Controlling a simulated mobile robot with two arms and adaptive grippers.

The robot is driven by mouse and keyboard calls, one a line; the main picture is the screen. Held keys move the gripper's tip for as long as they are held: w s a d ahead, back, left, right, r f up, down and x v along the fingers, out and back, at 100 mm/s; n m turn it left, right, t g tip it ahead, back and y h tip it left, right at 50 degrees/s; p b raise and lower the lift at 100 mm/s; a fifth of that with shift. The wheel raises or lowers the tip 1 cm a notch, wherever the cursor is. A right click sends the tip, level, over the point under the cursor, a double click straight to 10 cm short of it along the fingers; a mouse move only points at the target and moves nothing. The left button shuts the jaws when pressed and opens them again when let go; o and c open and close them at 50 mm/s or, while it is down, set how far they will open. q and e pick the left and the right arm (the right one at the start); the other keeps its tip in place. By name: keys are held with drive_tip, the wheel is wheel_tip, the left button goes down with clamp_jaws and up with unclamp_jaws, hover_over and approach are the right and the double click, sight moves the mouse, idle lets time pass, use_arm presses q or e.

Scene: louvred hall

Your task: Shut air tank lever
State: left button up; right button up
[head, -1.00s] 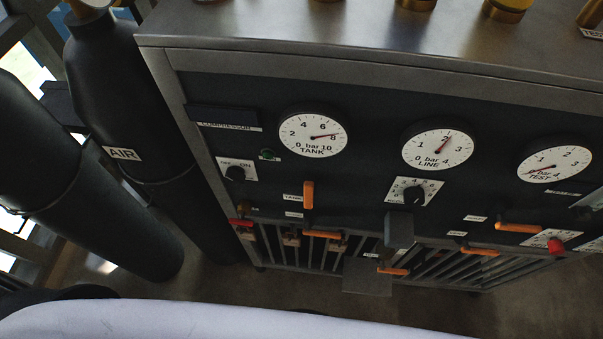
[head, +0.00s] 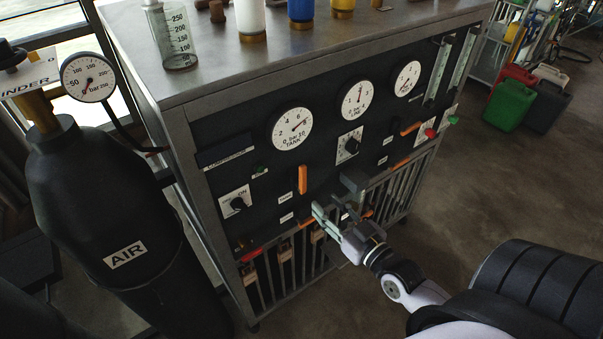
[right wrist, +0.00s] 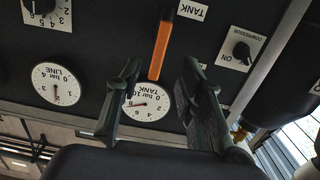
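The orange tank lever (head: 302,180) stands upright on the dark panel, under the TANK gauge (head: 291,129) and beside a small white label. In the right wrist view the same lever (right wrist: 162,45) shows next to the TANK label, in line with the gap between my fingers. My right gripper (head: 333,213) is open and empty, just below and right of the lever in the head view. Its two spread fingers also show in the right wrist view (right wrist: 161,70). I cannot tell how far the fingertips are from the panel. My left gripper is not in view.
A black AIR cylinder (head: 105,220) stands left of the cabinet. A selector knob (head: 237,203) is left of the lever, and a grey box (head: 353,180) juts out to its right. More orange levers (head: 410,129) sit further right. Open floor lies at right, with jerrycans (head: 509,105) beyond.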

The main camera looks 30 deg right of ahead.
sight(304, 177)
drive_tip(key=shift+t, duration=0.3)
drive_tip(key=w, duration=0.3)
drive_tip(key=w+r+b, duration=0.1)
drive_tip(key=w, duration=0.1)
drive_tip(key=w+r, duration=0.1)
drive_tip(key=w, duration=0.2)
drive_tip(key=shift+w+a+r+b, duration=0.15)
drive_tip(key=shift+w+a+b, duration=0.15)
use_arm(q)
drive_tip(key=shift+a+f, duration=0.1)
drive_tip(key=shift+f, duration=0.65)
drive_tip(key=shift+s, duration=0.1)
use_arm(e)
drive_tip(key=shift+w+r, duration=0.1)
drive_tip(key=shift+w, duration=0.05)
drive_tip(key=shift+w, duration=0.7)
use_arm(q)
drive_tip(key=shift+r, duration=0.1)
use_arm(e)
drive_tip(key=shift+a, duration=0.1)
drive_tip(key=shift+c, duration=0.2)
